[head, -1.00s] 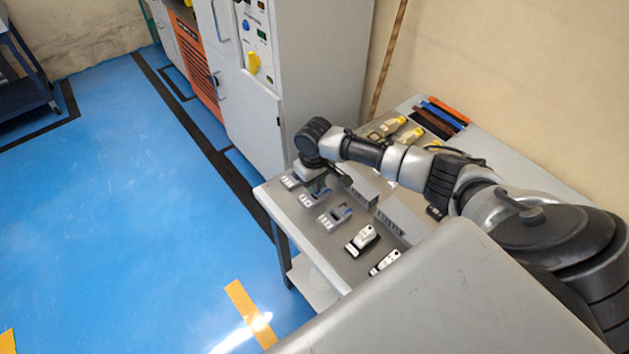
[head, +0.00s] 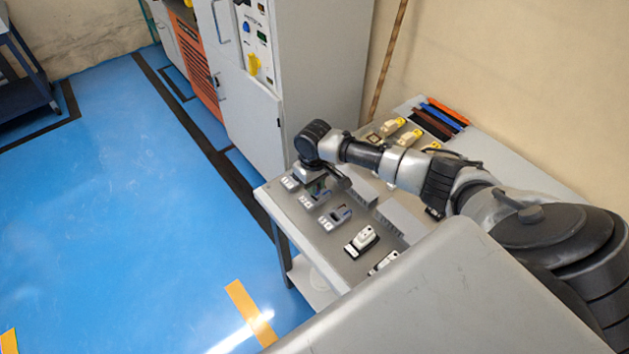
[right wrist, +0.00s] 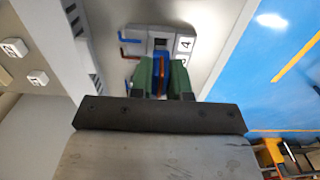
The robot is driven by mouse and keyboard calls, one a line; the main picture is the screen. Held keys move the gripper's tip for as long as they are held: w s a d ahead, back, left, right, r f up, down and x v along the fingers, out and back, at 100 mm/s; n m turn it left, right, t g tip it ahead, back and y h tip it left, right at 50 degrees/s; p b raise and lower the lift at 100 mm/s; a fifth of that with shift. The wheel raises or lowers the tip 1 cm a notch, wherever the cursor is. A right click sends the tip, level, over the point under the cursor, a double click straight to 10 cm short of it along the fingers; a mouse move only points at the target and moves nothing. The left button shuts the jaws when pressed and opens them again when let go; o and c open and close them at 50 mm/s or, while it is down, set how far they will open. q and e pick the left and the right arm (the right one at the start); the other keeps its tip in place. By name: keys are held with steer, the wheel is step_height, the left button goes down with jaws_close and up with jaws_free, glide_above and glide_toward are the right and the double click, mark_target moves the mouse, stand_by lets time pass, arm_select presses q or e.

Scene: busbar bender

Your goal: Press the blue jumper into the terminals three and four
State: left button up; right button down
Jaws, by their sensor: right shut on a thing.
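My right gripper (right wrist: 162,84) points at a grey terminal block (right wrist: 154,40) in the right wrist view. It is shut on the blue jumper (right wrist: 160,66), which sits between its green fingers in front of the block. I cannot tell whether the jumper touches the terminals. A white label "4" (right wrist: 185,45) marks the block's right side; a label 3 is not readable. In the head view the right gripper (head: 318,186) is low over the row of terminal blocks (head: 335,217) near the table's left edge. The left gripper is not in view.
A blue wire end (right wrist: 130,38) and a red one (right wrist: 131,57) stick out left of the block. White devices (head: 362,241) stand at the front of the grey table (head: 292,217). Yellow-tipped parts (head: 395,125) and coloured strips (head: 445,112) lie at the back. A grey cabinet (head: 315,70) stands behind.

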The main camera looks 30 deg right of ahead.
steer(key=shift+s+f+b, duration=0.1)
steer(key=shift+f+b, duration=0.65)
steer(key=shift+f, duration=0.55)
steer(key=c, duration=1)
jaws_free()
step_height(320, 180, up, 11)
steer(key=shift+f+b, duration=0.1)
steer(key=shift+b, duration=0.35)
steer(key=shift+f, duration=0.1)
